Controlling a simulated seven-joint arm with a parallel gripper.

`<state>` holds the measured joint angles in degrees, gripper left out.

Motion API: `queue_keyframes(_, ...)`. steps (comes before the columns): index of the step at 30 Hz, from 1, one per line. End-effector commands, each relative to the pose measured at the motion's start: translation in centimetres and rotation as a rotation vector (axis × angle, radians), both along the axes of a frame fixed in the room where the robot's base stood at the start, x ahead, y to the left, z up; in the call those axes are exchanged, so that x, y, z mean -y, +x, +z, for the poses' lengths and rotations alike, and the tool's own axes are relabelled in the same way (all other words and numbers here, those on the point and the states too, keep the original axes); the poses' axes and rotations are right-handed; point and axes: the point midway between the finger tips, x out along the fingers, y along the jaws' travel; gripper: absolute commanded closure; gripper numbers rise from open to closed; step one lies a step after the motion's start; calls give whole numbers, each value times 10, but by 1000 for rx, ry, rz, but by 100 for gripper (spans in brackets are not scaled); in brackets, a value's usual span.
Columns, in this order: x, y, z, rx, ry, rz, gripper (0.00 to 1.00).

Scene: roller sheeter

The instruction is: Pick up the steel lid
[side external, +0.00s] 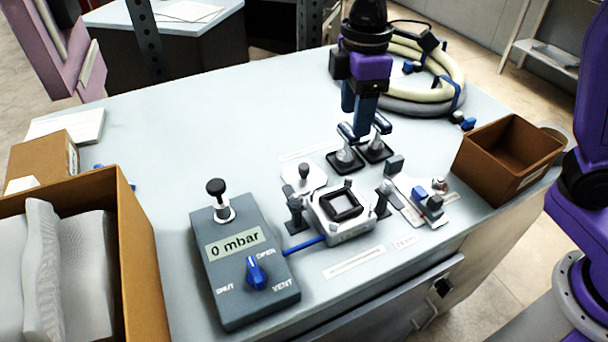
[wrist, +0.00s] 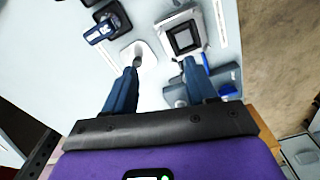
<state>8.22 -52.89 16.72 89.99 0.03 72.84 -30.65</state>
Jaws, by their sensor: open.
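What looks like the steel lid (side external: 318,179) is a pale, bright plate with a dark upright knob, lying flat on the bench left of the square chamber (side external: 354,228). The lid also shows in the wrist view (wrist: 147,54), near my left fingertip. My gripper (side external: 357,122) is open and empty, its blue fingers pointing down above the bench, behind and to the right of the lid in the side view. In the wrist view my gripper (wrist: 160,67) has its fingers spread wide, with bare bench between them. The chamber has a black square seal on top.
Two black-based handled pieces (side external: 345,160) stand below my gripper. Clamps flank the chamber. A grey pressure box (side external: 240,277) reading "0 mbar" stands front left. An open brown bin (side external: 500,165) is at right, a coiled hose (side external: 447,65) behind.

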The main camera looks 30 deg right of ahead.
Motion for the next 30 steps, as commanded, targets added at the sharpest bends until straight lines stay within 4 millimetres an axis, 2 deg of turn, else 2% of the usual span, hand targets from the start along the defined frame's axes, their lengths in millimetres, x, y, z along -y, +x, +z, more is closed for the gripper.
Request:
queue_keyframes(1, -10, 15, 0, 0, -1, 11, 43)
queue_keyframes(6, -32, 56, 2, -4, -4, 52, 43)
queue_keyframes(12, -44, 85, 2, -5, -6, 86, 43)
queue_keyframes(17, -46, 93, 0, -6, -7, 96, 43)
queue_keyframes(20, -46, 94, -9, -8, -8, 97, 43)
queue_keyframes(30, -45, 93, -71, -10, -9, 96, 43)
